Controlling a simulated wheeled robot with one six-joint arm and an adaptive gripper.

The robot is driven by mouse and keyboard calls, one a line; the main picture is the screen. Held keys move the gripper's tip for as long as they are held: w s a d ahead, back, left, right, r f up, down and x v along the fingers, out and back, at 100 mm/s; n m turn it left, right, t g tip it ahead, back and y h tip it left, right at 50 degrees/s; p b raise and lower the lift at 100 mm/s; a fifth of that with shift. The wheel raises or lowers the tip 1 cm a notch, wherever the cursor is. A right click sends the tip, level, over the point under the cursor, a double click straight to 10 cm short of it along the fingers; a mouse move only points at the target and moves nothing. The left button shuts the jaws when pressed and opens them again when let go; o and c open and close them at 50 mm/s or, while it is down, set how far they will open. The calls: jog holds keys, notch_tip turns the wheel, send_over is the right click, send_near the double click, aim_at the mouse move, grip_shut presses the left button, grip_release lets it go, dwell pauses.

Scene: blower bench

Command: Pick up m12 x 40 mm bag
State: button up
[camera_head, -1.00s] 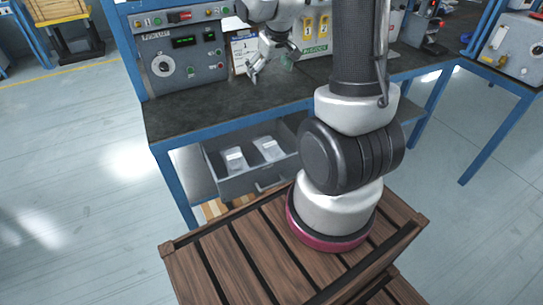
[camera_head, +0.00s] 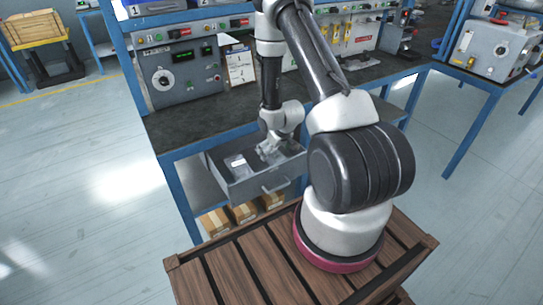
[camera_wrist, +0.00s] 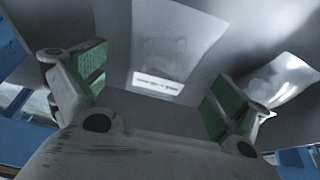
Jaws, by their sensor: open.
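Two clear bags with white labels lie in the open grey drawer (camera_head: 235,186); I cannot read which is the M12 x 40 mm bag. One bag (camera_head: 238,161) shows at the drawer's left in the head view. My gripper (camera_head: 268,152) reaches down into the drawer's right part and hides what lies under it. In the wrist view my gripper (camera_wrist: 157,92) is open, with green pads apart. A labelled bag (camera_wrist: 165,45) lies ahead between the fingers, apparently untouched. Another bag (camera_wrist: 282,80) lies beyond the right finger, partly covered by it.
The drawer hangs below the dark bench top (camera_head: 190,120), with its handle (camera_head: 277,186) at the front. Cardboard boxes (camera_head: 245,211) stand beneath it. A grey control panel (camera_head: 180,70) stands on the bench. The drawer walls are close to my gripper.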

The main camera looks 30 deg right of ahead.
aim_at(272, 153)
jog(key=x, duration=0.3)
jog(key=shift+f, duration=0.15)
jog(key=c, duration=1.4)
